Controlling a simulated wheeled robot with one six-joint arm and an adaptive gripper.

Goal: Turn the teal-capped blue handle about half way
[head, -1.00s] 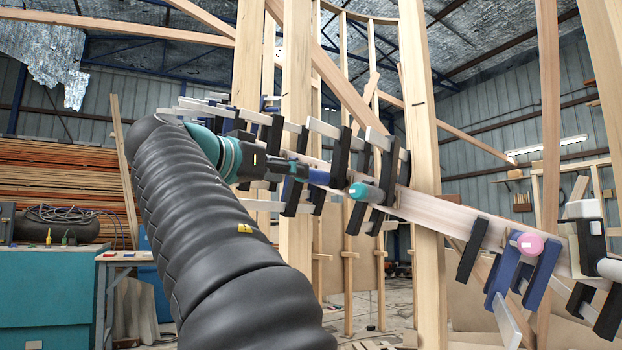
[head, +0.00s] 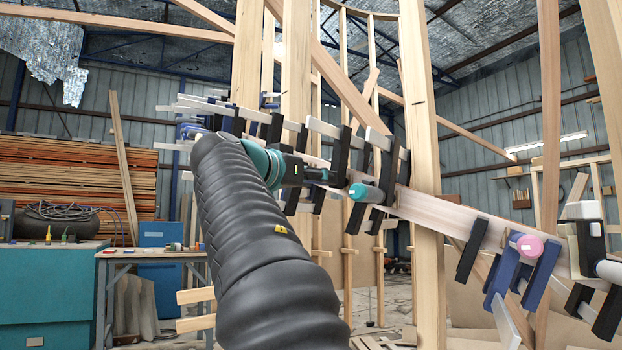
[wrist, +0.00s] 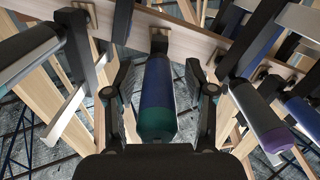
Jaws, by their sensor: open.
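The blue handle (wrist: 158,82) with its teal cap (wrist: 157,125) is in the middle of the wrist view, its far end at a clamp on the wooden stringer (wrist: 205,45). My gripper (wrist: 158,75) is open, with one finger on each side of the handle. A gap shows between each finger and the handle. The cap is nearest to my palm. In the head view my gripper (head: 325,176) points right at the row of clamps, and it mostly hides the blue handle there.
A grey handle with a teal cap (head: 358,192) is close to the right of my gripper in the head view. A pink-capped clamp (head: 529,245) is farther right. In the wrist view, a purple-capped handle (wrist: 262,115) is close on the right. Wooden posts (head: 424,120) stand around the stringer.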

